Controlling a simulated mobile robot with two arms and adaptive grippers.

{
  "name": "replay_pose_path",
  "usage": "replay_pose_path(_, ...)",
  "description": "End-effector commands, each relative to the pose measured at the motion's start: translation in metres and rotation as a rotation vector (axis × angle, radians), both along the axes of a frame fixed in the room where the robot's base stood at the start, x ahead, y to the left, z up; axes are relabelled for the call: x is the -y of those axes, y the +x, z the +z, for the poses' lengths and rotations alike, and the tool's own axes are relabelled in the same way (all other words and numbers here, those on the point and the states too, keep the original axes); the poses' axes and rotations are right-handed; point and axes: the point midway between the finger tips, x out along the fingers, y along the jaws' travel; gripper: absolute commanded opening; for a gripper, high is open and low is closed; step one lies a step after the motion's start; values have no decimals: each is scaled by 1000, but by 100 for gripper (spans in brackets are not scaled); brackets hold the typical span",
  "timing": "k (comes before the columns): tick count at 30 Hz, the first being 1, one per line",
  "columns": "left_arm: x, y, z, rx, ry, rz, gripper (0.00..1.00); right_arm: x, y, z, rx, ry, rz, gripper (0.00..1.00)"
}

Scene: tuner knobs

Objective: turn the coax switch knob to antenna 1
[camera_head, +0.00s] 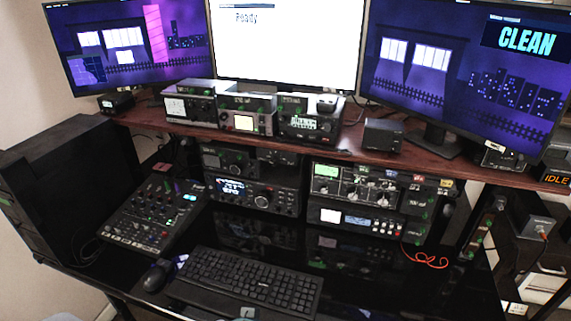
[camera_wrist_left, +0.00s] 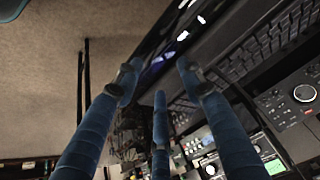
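I cannot make out for certain which device is the coax switch. A small dark box (camera_head: 382,135) stands on the wooden shelf right of the centre, and another small box (camera_head: 117,102) stands at the shelf's left end. No antenna label is readable on either. My left gripper (camera_wrist_left: 159,84) shows in the left wrist view with three blue fingers spread apart and nothing between them. It is over the front edge of the desk, apart from the radios. My right gripper is in neither view.
Radios with knobs (camera_head: 355,188) fill the space under the wooden shelf (camera_head: 345,148). A mixer (camera_head: 155,212), a keyboard (camera_head: 250,283) and a mouse (camera_head: 158,276) lie on the black desk. Three monitors stand behind.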

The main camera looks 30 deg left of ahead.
Motion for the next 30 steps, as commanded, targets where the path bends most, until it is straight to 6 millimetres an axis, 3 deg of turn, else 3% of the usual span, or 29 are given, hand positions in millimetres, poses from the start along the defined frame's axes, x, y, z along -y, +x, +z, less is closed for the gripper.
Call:
replay_pose_path(1,-13,23,8,67,15,20,39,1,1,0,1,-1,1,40)
replay_pose_path(7,-67,113,64,378,67,95,39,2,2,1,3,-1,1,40)
replay_pose_path(12,-122,188,151,726,116,138,39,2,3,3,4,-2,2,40)
replay_pose_path(15,-146,214,202,900,135,142,39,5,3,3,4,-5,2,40)
replay_pose_path(18,-158,226,235,1006,147,137,39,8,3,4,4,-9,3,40)
replay_pose_path(21,-163,232,249,1053,151,132,39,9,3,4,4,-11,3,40)
replay_pose_path(25,-166,244,253,1061,151,131,39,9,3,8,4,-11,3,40)
replay_pose_path(30,-173,275,254,1059,151,132,39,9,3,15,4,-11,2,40)
